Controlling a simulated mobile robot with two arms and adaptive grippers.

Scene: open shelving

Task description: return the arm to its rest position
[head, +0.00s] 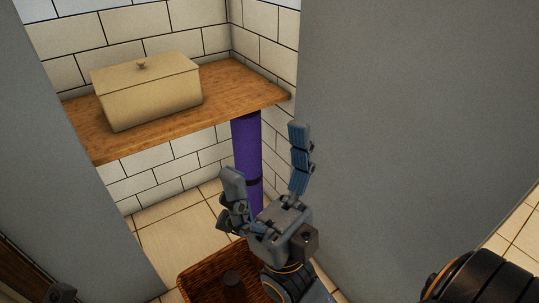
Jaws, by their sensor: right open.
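My right gripper (265,172) is in the lower middle of the head view, pointing up with its two fingers spread apart. Nothing is between the fingers; it is open and empty. It stands in front of a purple rolled-up cylinder (247,138), which shows between the fingers; I cannot tell whether they touch.
A wooden shelf (235,88) holds a cream lidded box (150,92). Below the gripper is a brown woven basket (205,268) with a dark object in it. Grey walls (400,120) stand on both sides of the alcove. Tiled floor (172,238) shows under the shelf.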

